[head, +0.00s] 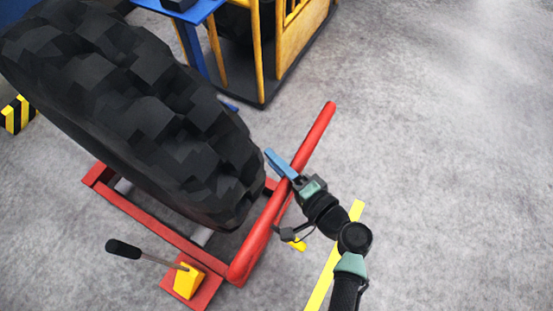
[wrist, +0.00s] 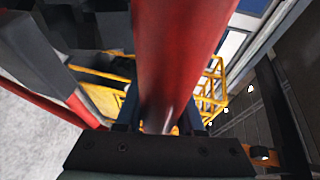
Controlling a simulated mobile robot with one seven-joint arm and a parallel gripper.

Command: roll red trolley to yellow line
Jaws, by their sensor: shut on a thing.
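The red trolley (head: 143,218) carries a large black tyre (head: 140,110) and stands left of centre in the head view. Its red handle bar (head: 262,232) slants up to the right, in front of the tyre. My gripper (head: 287,172) is shut on this bar near its middle. The bar also runs between the fingers in the wrist view (wrist: 184,50). The yellow line (head: 322,282) lies on the floor to the right of the trolley, partly covered by my arm.
A lever with a black grip (head: 124,249) rises from a yellow block (head: 188,281) at the trolley's near corner. A yellow-framed cage (head: 300,35) and a blue stand (head: 192,40) are behind. A black-and-yellow striped block (head: 17,114) is far left. Grey floor is clear at right.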

